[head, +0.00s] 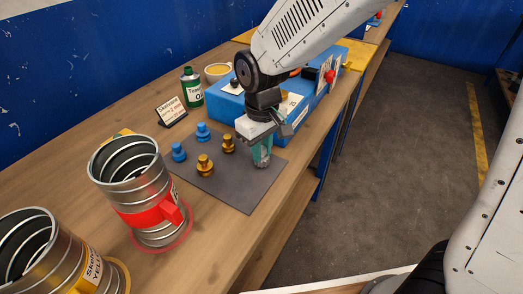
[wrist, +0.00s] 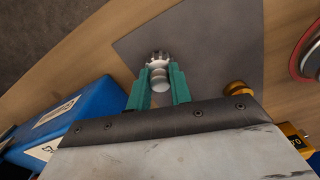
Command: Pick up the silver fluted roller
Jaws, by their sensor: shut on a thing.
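The silver fluted roller (wrist: 159,79) sits between the two teal fingers of my gripper (wrist: 161,72) in the wrist view, its toothed end pointing away from the palm. My gripper (head: 262,153) is shut on it. In the head view the fingers point down over the right part of the dark grey mat (head: 238,192) and mostly hide the roller. I cannot tell whether the roller touches the mat or is held just above it.
Blue and brass knobbed pieces (head: 205,164) stand on the mat. Two spiral ducts, one with a red band (head: 130,185), stand at the left. A blue box (head: 232,105), a green bottle (head: 192,88) and a small sign (head: 172,111) are behind. The bench's right edge is close.

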